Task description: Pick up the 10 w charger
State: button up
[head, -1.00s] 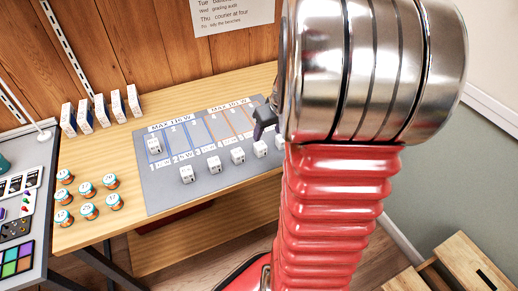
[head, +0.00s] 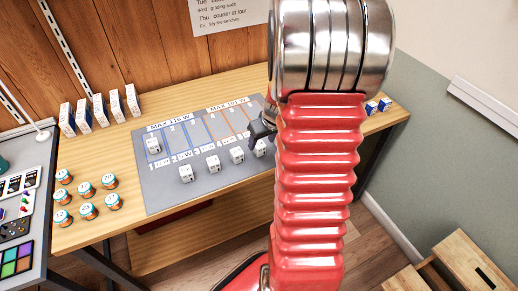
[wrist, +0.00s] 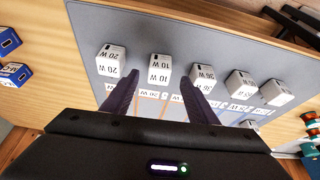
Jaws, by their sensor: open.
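The 10 W charger (wrist: 158,70) is a small white block on the grey mat (wrist: 200,45) in the wrist view, its printing upside down. It stands in a row between the 20 W charger (wrist: 110,60) and a 36 W charger (wrist: 202,78). My gripper (wrist: 158,82) is open and empty, its two dark fingers pointing at the 10 W charger, one toward each side. I cannot tell whether they touch it. In the head view my gripper (head: 262,130) is over the mat, partly hidden by my arm, close to the right end of the visible charger row.
More white chargers (head: 186,174) stand along the mat's front, and another (head: 153,146) stands on its left lane. Small jars (head: 88,190) and upright boxes (head: 100,110) are at the table's left. Blue boxes (head: 377,105) stand at the right end.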

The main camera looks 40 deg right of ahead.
aim_at(259, 144)
jog(key=shift+w+x, duration=0.15)
jog(key=shift+x, duration=1.15)
jog(key=shift+w+x, duration=0.1)
jog(key=shift+x, duration=1.25)
jog(key=shift+d+r, duration=0.1)
jog(key=shift+r, duration=0.05)
jog(key=shift+c, duration=0.3)
jog(key=c, duration=1.1)
